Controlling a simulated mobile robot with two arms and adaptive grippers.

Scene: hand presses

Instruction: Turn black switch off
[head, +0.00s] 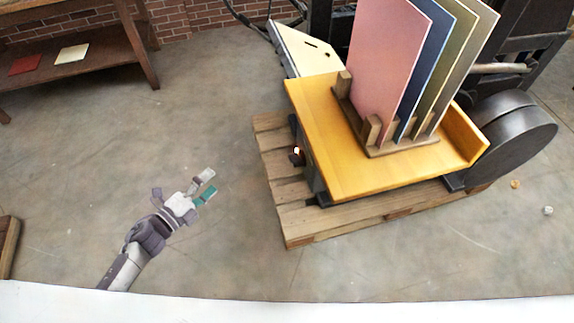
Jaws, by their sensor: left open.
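A small dark switch-like part (297,158) with a glowing orange-white spot sits on the left side of the yellow-topped press unit (300,100). It is small, and I cannot tell its position. My left gripper (207,183) is open and empty over the floor, to the left of the unit and apart from it. One of its fingertips looks teal. My right gripper is not in view.
The unit stands on a wooden pallet (300,232) and bears a wooden rack with several upright coloured boards (385,60). A dark wheel (520,135) is at its right. A wooden table (110,45) stands at the back left. The floor around my left gripper is clear.

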